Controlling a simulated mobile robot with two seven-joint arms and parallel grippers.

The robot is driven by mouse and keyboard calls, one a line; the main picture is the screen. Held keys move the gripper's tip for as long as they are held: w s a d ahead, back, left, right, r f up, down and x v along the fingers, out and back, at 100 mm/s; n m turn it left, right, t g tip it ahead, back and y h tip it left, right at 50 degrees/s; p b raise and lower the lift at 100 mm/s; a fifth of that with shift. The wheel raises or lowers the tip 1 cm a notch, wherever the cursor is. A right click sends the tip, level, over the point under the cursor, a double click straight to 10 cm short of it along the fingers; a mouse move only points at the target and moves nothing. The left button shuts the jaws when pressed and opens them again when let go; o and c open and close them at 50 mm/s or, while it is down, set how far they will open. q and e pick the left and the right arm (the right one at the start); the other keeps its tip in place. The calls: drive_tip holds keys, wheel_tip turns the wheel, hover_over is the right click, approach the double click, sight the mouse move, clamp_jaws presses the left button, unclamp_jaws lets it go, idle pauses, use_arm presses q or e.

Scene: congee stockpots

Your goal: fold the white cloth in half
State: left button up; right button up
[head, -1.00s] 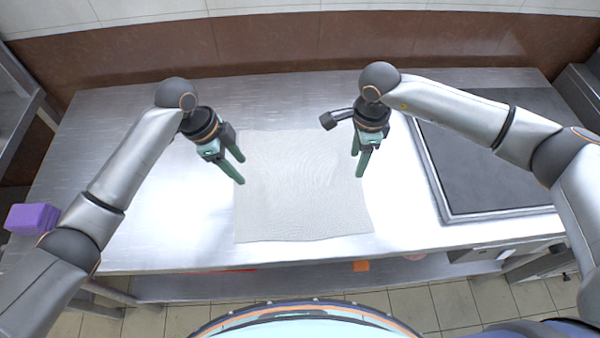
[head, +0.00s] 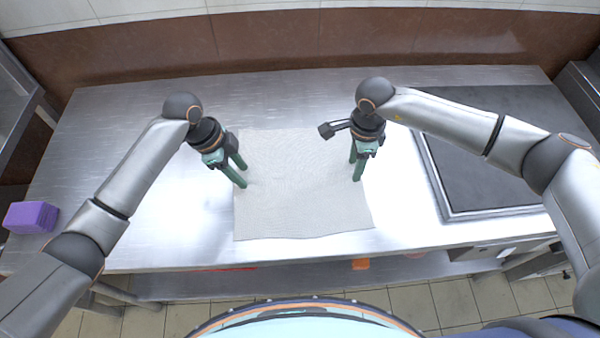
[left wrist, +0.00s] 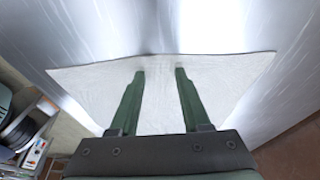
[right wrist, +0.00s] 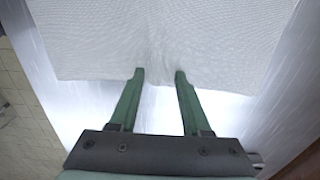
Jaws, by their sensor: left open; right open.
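The white cloth (head: 300,205) lies flat and unfolded on the steel table, with faint wrinkles. My left gripper (head: 243,176) is open at the cloth's left edge. In the left wrist view its fingers (left wrist: 160,72) reach over the cloth (left wrist: 225,95), with the tips close to its edge. My right gripper (head: 355,170) is open at the cloth's right edge. In the right wrist view its fingertips (right wrist: 158,73) are at the edge of the cloth (right wrist: 200,35). Neither gripper holds the cloth. Whether the tips touch it cannot be told.
The steel table (head: 150,210) is clear to the left of the cloth. A dark flat griddle-like panel (head: 480,170) is set in at the right. A purple stack (head: 31,217) sits at the far left edge. An orange item (head: 361,264) is on the shelf below.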

use_arm(q)
clamp_jaws()
use_arm(e)
clamp_jaws()
idle(0.7)
